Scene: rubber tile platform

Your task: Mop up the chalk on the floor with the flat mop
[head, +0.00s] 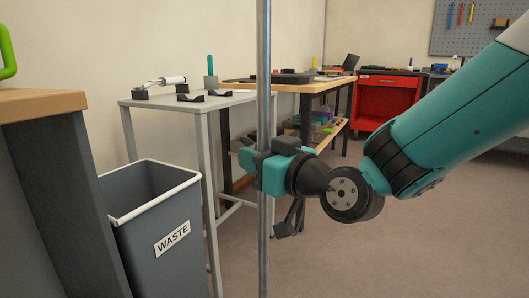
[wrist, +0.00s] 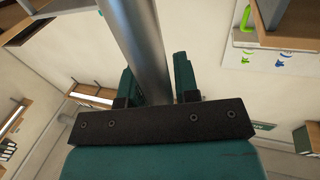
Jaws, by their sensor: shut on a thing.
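A grey metal pole, the flat mop's handle (head: 264,60), stands upright in the head view and runs past the top and bottom edges. It also shows in the wrist view (wrist: 142,40), passing between the two teal fingers. My gripper (head: 263,168) is shut around the handle; its fingers also show in the wrist view (wrist: 157,78). The mop's flat head is below the picture and not seen. No chalk is visible on the part of the floor (head: 420,245) in view.
A grey waste bin (head: 160,232) stands left of the handle, beside a wood-topped cabinet (head: 40,103). A light table (head: 225,99) with small tools and a workbench (head: 330,86) stand behind. A red cabinet (head: 386,98) is at the back. Floor at right is clear.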

